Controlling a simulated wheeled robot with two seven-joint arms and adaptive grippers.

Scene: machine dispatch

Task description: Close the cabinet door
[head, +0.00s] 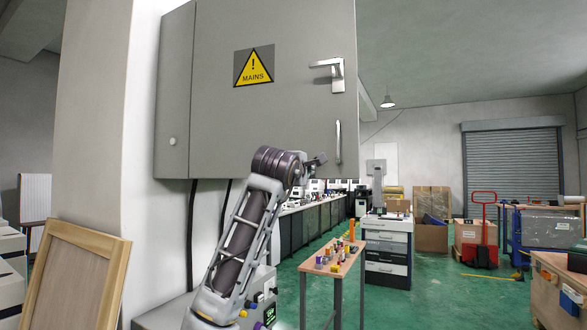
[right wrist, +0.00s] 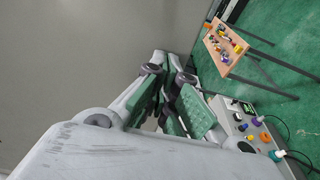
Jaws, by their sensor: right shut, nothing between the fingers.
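The grey cabinet (head: 174,90) is on the white wall in the upper left half of the head view. Its door (head: 225,115) carries a yellow MAINS warning sign (head: 254,67), a lever handle (head: 331,72) and a lower pull handle (head: 338,142) near the right edge. I cannot tell whether the door is fully closed. My right gripper (head: 318,160) is before the door's lower right part, left of the pull handle; contact is unclear. In the right wrist view my right gripper (right wrist: 172,75) is shut and empty, beside a plain grey surface. My left gripper is out of view.
A wooden-topped table (head: 333,263) with small coloured items stands right of my arm. A control box (right wrist: 245,122) with knobs is below. A wood-framed panel (head: 73,270) leans at lower left. Green floor (head: 430,300) is open to the right.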

